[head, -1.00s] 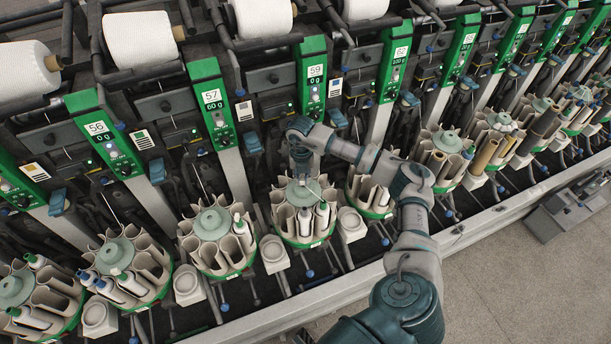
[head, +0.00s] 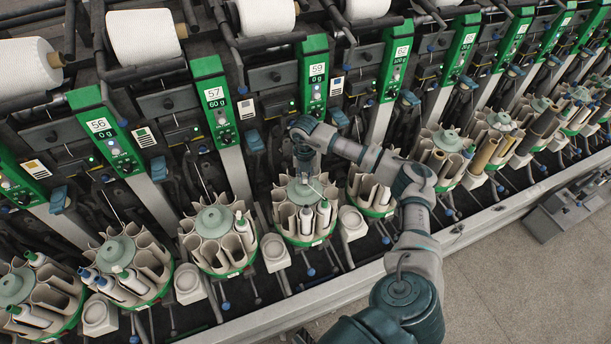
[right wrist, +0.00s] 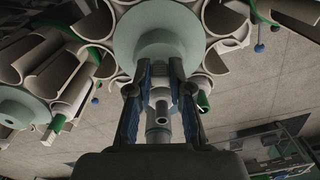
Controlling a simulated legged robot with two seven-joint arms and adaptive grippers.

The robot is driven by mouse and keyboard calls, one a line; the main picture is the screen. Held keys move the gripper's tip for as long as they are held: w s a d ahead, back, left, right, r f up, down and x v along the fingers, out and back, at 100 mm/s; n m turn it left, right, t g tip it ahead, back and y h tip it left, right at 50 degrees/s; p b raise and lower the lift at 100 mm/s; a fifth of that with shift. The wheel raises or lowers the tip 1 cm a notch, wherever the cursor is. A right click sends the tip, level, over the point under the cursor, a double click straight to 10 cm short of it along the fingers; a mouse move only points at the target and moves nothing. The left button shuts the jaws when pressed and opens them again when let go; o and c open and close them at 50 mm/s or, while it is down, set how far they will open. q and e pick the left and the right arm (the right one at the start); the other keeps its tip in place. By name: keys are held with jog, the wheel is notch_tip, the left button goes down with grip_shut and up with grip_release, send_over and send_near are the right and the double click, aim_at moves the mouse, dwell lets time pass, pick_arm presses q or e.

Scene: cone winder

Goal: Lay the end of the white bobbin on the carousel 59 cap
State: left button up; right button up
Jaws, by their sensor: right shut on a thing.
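Carousel 59 (head: 305,240) stands below the panel marked 59, with a grey-green cap (head: 297,189) at its middle. The cap also shows in the right wrist view (right wrist: 158,25), just beyond my fingers. White bobbins stand in its front pockets, one (head: 306,220) plain and one (head: 324,213) with a green tip. My right gripper (head: 304,172) points down at the cap. In the right wrist view, the fingertips (right wrist: 161,72) are close to the cap; I cannot tell if they touch it. It is shut on the bobbin's end, which is too thin to make out. My left gripper is not in view.
Neighbouring carousels, one (head: 213,225) at left and one (head: 374,190) at right, stand close by. Pale square cups (head: 274,250) sit between them. The green panel 59 (head: 314,75) rises behind. A metal rail (head: 335,298) runs along the front, with open floor beyond.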

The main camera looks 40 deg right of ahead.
jog(key=shift+d, duration=0.15)
jog(key=shift+d+f, duration=0.2)
jog(key=shift+d, duration=0.3)
jog(key=shift+d+f, duration=0.15)
jog(key=shift+d, duration=0.15)
jog(key=shift+a, duration=0.5)
jog(key=shift+a+r, duration=0.25)
jog(key=shift+a, duration=0.15)
jog(key=shift+a+p, duration=0.15)
jog(key=shift+p, duration=0.15)
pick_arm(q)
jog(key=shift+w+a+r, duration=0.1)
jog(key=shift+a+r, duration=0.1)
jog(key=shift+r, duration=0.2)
